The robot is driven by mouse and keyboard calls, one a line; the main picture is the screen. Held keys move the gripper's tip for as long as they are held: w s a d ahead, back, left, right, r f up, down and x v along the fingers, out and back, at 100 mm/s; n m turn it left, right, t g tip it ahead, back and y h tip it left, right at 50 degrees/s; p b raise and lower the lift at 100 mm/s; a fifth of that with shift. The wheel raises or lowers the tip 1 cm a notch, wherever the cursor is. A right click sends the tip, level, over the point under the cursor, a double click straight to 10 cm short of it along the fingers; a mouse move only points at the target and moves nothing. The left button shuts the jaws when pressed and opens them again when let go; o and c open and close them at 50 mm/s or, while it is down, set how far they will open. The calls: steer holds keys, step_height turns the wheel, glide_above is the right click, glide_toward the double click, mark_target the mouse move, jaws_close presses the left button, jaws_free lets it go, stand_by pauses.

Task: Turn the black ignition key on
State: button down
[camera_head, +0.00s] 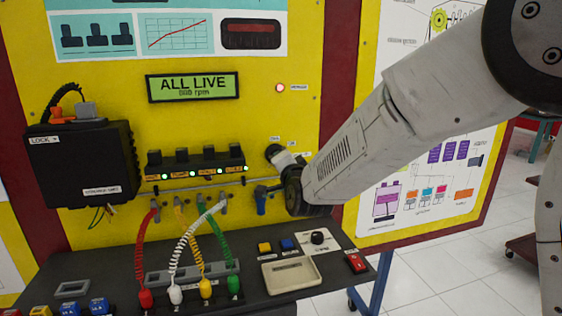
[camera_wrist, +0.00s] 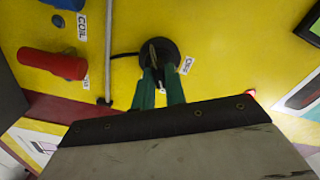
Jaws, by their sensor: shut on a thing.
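The ignition switch (camera_wrist: 167,49) is a round black piece on the yellow panel, at the upper middle of the wrist view. A small white label stands beside it. My gripper (camera_wrist: 160,90) has its two green fingers up against the switch, shut on the ignition key. Most of the key is hidden between the fingers, and its exact angle is hard to tell. In the head view my gripper (camera_head: 272,188) reaches the yellow panel from the right, and my wrist hides the key there. The green display (camera_head: 192,87) reads "ALL LIVE" with an rpm figure below.
A black box (camera_head: 80,163) is at the panel's left. Coiled coloured leads (camera_head: 190,240) hang over the dark console (camera_head: 335,270), which carries buttons, a tray (camera_head: 290,275) and a red switch (camera_head: 356,262).

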stand_by(0.3)
steer(key=c, duration=1.4)
jaws_free()
steer(key=shift+c, duration=0.2)
steer(key=v, duration=0.7)
steer(key=shift+s, duration=0.4)
steer(key=shift+d, duration=0.1)
